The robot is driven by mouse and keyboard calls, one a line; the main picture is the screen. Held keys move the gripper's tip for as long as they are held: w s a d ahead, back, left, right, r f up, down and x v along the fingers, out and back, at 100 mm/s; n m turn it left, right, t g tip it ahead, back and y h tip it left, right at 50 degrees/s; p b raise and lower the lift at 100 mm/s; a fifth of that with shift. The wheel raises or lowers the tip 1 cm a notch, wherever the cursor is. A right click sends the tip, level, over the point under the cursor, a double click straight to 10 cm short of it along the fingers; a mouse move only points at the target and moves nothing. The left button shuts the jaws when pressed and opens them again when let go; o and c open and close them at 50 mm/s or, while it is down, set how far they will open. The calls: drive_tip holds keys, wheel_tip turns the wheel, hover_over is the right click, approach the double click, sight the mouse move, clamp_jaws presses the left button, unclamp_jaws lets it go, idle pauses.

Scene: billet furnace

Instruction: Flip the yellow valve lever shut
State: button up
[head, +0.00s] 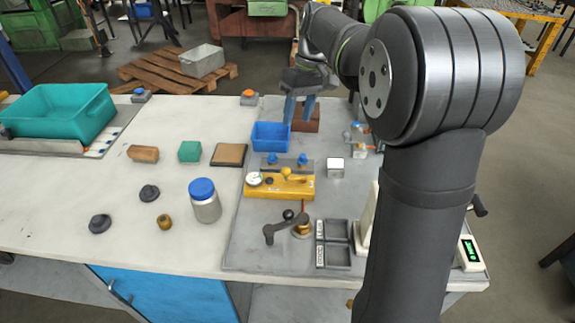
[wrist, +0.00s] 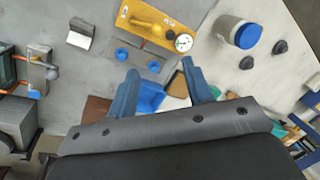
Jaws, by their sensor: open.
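The yellow valve block (head: 290,188) sits on the grey plate, with a round white gauge (head: 254,179) at its left end. Its yellow lever (head: 286,173) lies on top of the block. In the wrist view the block (wrist: 135,13), the lever (wrist: 150,23) and the gauge (wrist: 183,42) show at the top, beyond my fingertips. My gripper (head: 297,118) is open and empty. It points down over the blue bin, behind the valve block and apart from it. The two blue fingers (wrist: 160,68) are spread in the wrist view.
Two blue knobs (head: 272,158) stand just behind the valve block. A blue bin (head: 270,137) and a brown block (head: 308,118) lie under my gripper.

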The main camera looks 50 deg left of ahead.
sight(287, 168)
drive_tip(key=x, duration=1.6)
drive_tip(key=shift+w+f, duration=0.15)
drive_tip(key=shift+c, duration=0.5)
drive_tip(key=c, duration=0.9)
drive_tip(key=shift+w+a+m, duration=0.35)
drive_tip(key=shift+a+m, duration=0.1)
drive_tip(key=shift+m, duration=0.65)
drive_tip(key=o, duration=1)
